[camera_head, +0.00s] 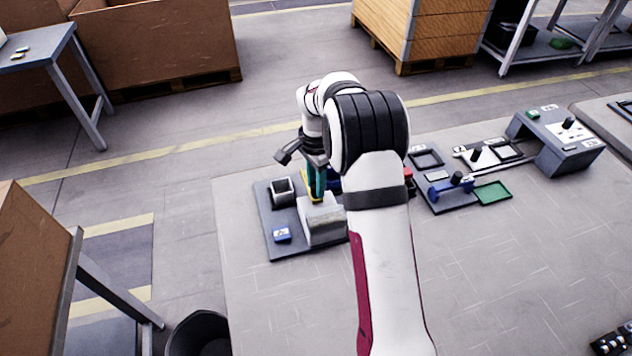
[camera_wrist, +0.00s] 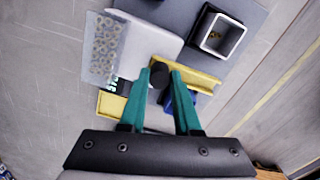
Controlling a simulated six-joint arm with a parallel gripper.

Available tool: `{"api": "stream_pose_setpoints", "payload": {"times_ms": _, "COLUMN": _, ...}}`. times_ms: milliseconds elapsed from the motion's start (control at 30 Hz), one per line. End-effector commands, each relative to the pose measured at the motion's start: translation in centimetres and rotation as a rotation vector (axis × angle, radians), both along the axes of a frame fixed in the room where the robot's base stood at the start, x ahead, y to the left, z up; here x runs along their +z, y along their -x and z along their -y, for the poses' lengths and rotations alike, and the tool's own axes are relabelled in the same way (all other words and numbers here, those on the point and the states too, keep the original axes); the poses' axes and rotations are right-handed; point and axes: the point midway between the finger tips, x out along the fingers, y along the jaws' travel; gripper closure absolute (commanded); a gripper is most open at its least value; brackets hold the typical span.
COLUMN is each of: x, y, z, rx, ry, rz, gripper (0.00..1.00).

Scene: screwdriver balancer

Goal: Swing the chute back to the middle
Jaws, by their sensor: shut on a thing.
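The chute is likely the yellow channel (camera_wrist: 198,77) in the wrist view, slanting to the right and down from a black knob (camera_wrist: 158,80). My gripper (camera_wrist: 160,72) has its teal fingertips closed on either side of this knob. In the head view my gripper (camera_head: 316,192) points down over the pale block (camera_head: 322,225) on the dark base plate (camera_head: 268,215). A bit of yellow shows at the fingertips there, but my arm hides most of the chute.
A square bin (camera_wrist: 205,45) with a small brown thing inside stands near the channel's right end. A clear box of several ring-shaped parts (camera_wrist: 104,45) is at left. A blue block (camera_head: 282,235) sits on the plate. Another station (camera_head: 455,190) lies to the right.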

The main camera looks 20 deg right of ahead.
Motion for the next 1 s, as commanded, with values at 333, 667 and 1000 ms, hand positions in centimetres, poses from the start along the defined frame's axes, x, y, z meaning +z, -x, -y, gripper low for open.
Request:
{"api": "stream_pose_setpoints", "payload": {"times_ms": 333, "x": 0.09, "y": -0.02, "z": -0.01, "rx": -0.03, "ry": 0.0, "rz": 0.001, "gripper": 1.0}}
{"api": "stream_pose_setpoints", "payload": {"times_ms": 667, "x": 0.08, "y": -0.02, "z": -0.01, "rx": -0.029, "ry": 0.0, "rz": 0.001, "gripper": 0.55}}
{"api": "stream_pose_setpoints", "payload": {"times_ms": 1000, "x": 0.03, "y": -0.01, "z": 0.0, "rx": -0.028, "ry": 0.0, "rz": 0.0, "gripper": 0.39}}
